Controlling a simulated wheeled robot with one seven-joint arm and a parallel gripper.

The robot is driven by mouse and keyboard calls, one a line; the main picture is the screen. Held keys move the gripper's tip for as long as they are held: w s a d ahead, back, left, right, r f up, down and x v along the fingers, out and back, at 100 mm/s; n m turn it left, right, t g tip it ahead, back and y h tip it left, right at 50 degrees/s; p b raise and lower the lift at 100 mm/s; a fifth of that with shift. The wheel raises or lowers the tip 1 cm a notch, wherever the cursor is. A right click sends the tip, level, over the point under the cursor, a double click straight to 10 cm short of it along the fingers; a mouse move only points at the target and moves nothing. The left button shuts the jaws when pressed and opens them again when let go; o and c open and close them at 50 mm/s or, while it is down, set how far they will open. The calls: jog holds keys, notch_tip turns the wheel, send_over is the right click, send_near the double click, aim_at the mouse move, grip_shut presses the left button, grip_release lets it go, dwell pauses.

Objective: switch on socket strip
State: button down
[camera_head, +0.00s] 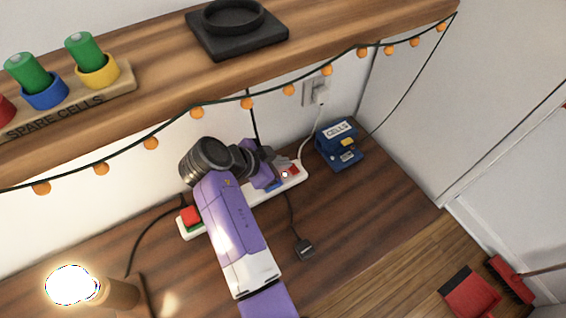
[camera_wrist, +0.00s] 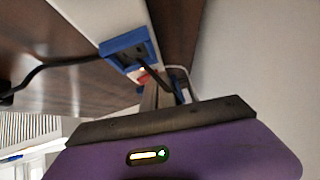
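The white socket strip (camera_head: 253,190) lies on the wooden surface along the wall. Its red switch (camera_head: 291,173), with a small bright spot, is at the right end. My gripper (camera_head: 281,165) is over this end, close to the switch; contact cannot be made out. In the wrist view, the strip (camera_wrist: 98,14) runs from the top, with a blue-framed socket (camera_wrist: 128,52) and the red switch (camera_wrist: 144,77) just past my fingertips (camera_wrist: 153,90). The fingers look together and hold nothing visible. My arm hides the strip's middle.
A blue CELLS box (camera_head: 339,146) stands just right of the strip. A loose black plug (camera_head: 304,248) lies in front. The mantel shelf (camera_head: 330,38) with hanging lights overhangs behind; a lit lamp (camera_head: 70,285) is at lower left.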

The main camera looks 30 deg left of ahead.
jog(key=shift+d+f, duration=0.2)
jog(key=shift+s+d+r+p, duration=0.15)
jog(key=shift+s+d+p, duration=0.25)
jog(key=shift+d+p, duration=0.35)
jog(key=shift+w+r, duration=0.1)
jog(key=shift+r, duration=0.05)
